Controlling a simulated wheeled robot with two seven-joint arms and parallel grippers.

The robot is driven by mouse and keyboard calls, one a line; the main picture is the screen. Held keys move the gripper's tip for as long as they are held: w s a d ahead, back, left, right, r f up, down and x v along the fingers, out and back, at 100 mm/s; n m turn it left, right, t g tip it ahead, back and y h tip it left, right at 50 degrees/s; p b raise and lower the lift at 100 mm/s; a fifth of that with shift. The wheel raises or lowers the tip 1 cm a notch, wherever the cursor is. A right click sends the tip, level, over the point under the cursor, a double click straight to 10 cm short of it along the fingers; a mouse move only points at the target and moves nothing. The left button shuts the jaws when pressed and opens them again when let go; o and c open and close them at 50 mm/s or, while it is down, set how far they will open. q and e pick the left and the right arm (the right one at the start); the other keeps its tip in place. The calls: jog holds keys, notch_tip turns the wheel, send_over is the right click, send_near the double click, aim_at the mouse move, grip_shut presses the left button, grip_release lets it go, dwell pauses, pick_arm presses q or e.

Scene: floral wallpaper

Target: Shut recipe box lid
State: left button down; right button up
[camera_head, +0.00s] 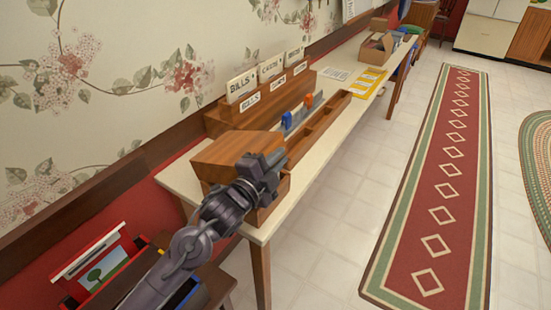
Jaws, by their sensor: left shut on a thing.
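A wooden box with a lid (235,146), which I take to be the recipe box, stands at the near end of the long cream table (180,177). Its lid lies over the box and looks slightly tilted; my gripper hides much of its front, so I cannot tell how wide any gap is. The box's lower front (270,207) shows below the gripper. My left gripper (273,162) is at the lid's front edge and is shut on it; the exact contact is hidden. My right gripper is not in view.
Behind the box stand a wooden file holder (265,108) with labelled cards and a long divided tray (325,118) with blue and orange items. Another wooden box (375,48) stands farther along. A red case (100,262) is at lower left.

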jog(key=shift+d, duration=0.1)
pick_arm(q)
jog(key=c, duration=1.5)
grip_release()
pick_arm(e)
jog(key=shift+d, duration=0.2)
pick_arm(q)
jog(key=b+v, duration=0.1)
jog(key=v, duration=0.6)
jog(key=shift+s+a, duration=0.2)
jog(key=shift+s, duration=0.15)
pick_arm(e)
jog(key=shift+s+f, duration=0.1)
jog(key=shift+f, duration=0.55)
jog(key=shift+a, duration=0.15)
